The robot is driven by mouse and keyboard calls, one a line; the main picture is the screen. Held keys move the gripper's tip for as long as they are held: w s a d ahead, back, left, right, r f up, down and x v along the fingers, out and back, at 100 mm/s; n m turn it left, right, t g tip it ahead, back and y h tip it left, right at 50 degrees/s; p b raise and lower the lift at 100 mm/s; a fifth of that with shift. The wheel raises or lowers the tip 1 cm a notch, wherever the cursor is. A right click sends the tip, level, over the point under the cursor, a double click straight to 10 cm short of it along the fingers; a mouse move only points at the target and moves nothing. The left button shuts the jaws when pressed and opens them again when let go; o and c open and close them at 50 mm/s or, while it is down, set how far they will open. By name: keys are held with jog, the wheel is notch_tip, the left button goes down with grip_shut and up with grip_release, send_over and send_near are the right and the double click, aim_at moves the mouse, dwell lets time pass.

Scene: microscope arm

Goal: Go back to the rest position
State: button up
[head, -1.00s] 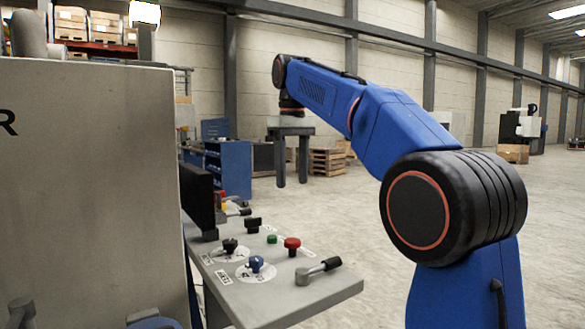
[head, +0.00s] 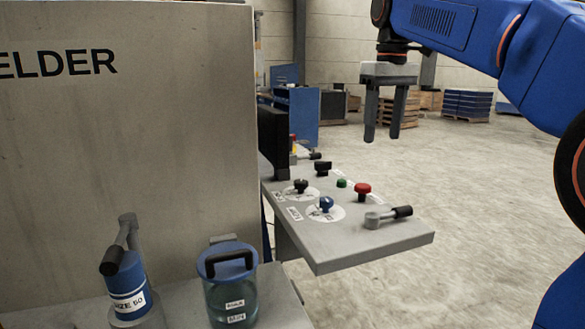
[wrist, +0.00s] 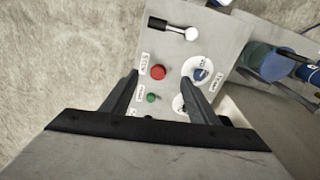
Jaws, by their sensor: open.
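My gripper (head: 384,136) hangs from my blue arm in the head view, above and behind the right part of the grey control panel. Its two dark fingers point down, stand apart and hold nothing. In the wrist view the fingers (wrist: 165,100) are spread, with the panel (wrist: 190,48) below them. The panel carries a red button (head: 362,190), a green button (head: 341,183), a blue knob (head: 326,204), black knobs (head: 301,186) and a lever with a black handle (head: 390,216). The gripper touches none of these as far as I can see.
A large grey machine housing (head: 130,150) stands at the left. On the ledge before it are a blue lidded jar (head: 230,290) and a blue cylinder with a lever (head: 127,285). Pallets (head: 467,104) and a blue cabinet (head: 297,117) stand behind. The floor at right is open.

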jog(key=s+d+f+m+t, duration=0.2)
jog(key=s+f, duration=1.2)
jog(key=f, duration=0.3)
jog(key=s+d+f+m+t, duration=0.2)
jog(key=s+d+f, duration=0.1)
jog(key=s+f, duration=1.1)
notch_tip(320, 180, down, 4)
jog(key=shift+s+d+f+m, duration=0.15)
jog(key=shift+d+m, duration=0.1)
jog(key=shift+m, duration=0.15)
